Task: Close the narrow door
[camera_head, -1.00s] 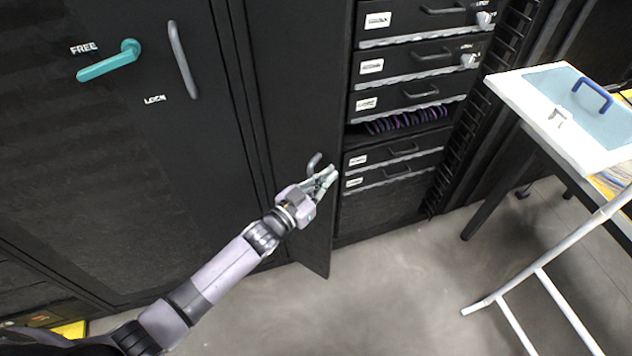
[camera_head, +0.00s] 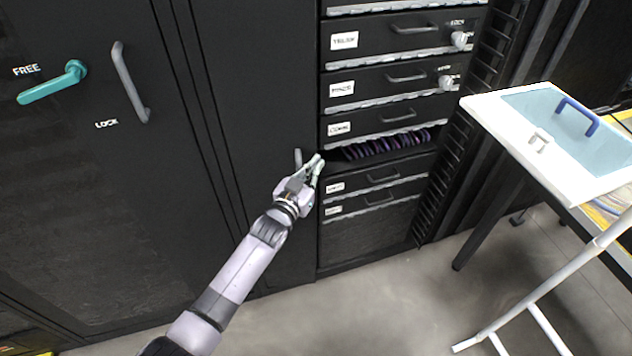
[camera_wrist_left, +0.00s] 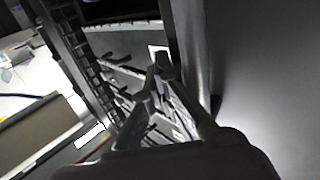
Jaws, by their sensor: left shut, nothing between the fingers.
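The narrow door (camera_head: 255,110) is a tall black panel left of the drawer stack in the head view. Its lower edge lies nearly in line with the cabinet base; I cannot tell whether a small gap remains. A short grey handle (camera_head: 298,158) stands near its right edge. My left gripper (camera_head: 318,163) is shut and empty, beside the handle at the door's right edge. Contact with the door cannot be told. In the left wrist view the closed fingertips (camera_wrist_left: 160,72) are close to a dark upright panel on the right. My right gripper is not in view.
Black labelled drawers (camera_head: 395,75) with an open slot of purple cables (camera_head: 385,145) stand right of the door. A wide door with a teal handle (camera_head: 52,82) is at left. A white stand with a blue-handled tray (camera_head: 530,140) is at right. Grey floor is clear in front.

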